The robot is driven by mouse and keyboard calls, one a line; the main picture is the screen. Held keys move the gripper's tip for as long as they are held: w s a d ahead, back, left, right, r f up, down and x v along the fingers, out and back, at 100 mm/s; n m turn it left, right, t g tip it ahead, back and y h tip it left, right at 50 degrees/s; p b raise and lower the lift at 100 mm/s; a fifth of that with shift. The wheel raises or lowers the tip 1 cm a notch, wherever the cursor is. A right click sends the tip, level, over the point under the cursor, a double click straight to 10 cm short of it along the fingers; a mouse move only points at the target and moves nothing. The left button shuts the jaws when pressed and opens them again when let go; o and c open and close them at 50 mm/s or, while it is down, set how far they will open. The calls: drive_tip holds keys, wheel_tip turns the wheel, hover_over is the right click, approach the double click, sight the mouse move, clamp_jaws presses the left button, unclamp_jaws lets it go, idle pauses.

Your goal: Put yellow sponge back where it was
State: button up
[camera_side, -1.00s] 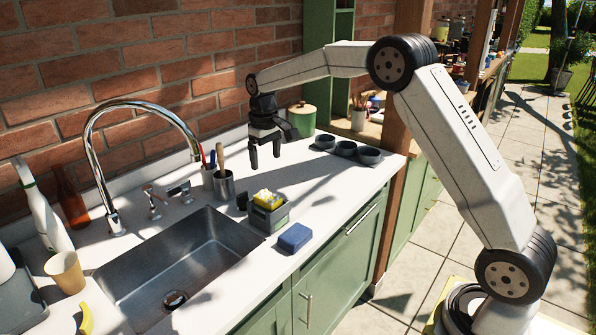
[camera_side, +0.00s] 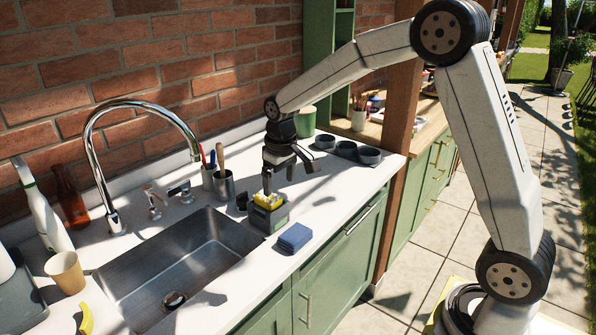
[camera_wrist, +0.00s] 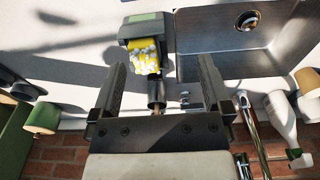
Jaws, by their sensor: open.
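The yellow sponge (camera_side: 268,200) sits in a small grey-green caddy (camera_side: 262,220) on the white counter, to the right of the sink. In the wrist view the sponge (camera_wrist: 143,57) shows yellow with whitish spots, like foam, and the caddy (camera_wrist: 147,21) is around its far end. My gripper (camera_side: 279,186) is just above the sponge and slightly to its right, fingers pointing down. In the wrist view its two fingers (camera_wrist: 160,80) are wide apart, with the sponge between and beyond them. Nothing is held. Contact between fingers and sponge cannot be told.
Several dark bowls (camera_side: 346,149) stand right. Counter between caddy and bowls is clear.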

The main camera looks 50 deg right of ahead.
drive_tip(key=s+a+f, duration=0.2)
drive_tip(key=s, duration=0.7)
drive_tip(key=s+a+f+t, duration=0.1)
drive_tip(key=s+a+f, duration=0.1)
drive_tip(key=s, duration=0.8)
drive_tip(key=shift+a+f+t, duration=0.15)
drive_tip(key=shift+f+t, duration=0.15)
drive_tip(key=shift+f, duration=0.55)
